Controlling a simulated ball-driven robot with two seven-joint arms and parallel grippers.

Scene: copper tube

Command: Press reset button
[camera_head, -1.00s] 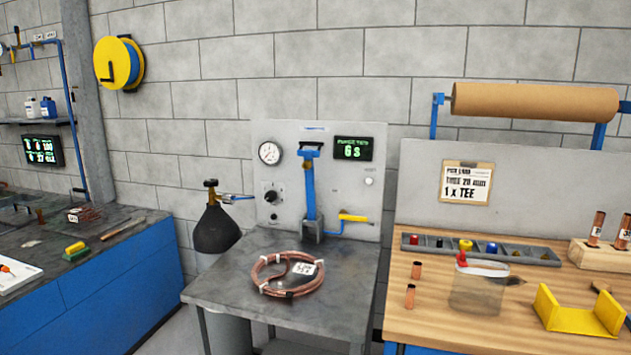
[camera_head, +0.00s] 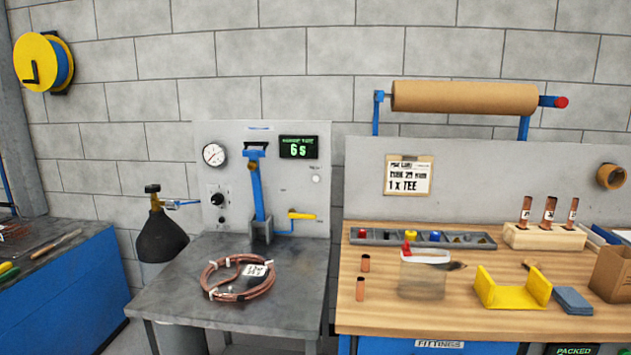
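A grey upright panel (camera_head: 290,215) stands at the back of a grey metal table. A small pale round button (camera_head: 316,179) sits on its right side, below a dark display (camera_head: 299,147) with green digits reading "6 s". I cannot read any label by the button, so I cannot tell for sure that it is the reset button. A black knob (camera_head: 217,199) is on the panel's left side, under a round gauge (camera_head: 214,155). Neither of my grippers is in view.
A copper coil (camera_head: 222,290) lies on the grey table (camera_head: 182,287). A dark gas cylinder (camera_head: 161,236) stands left. A wooden bench (camera_head: 390,317) with fittings adjoins on the right.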

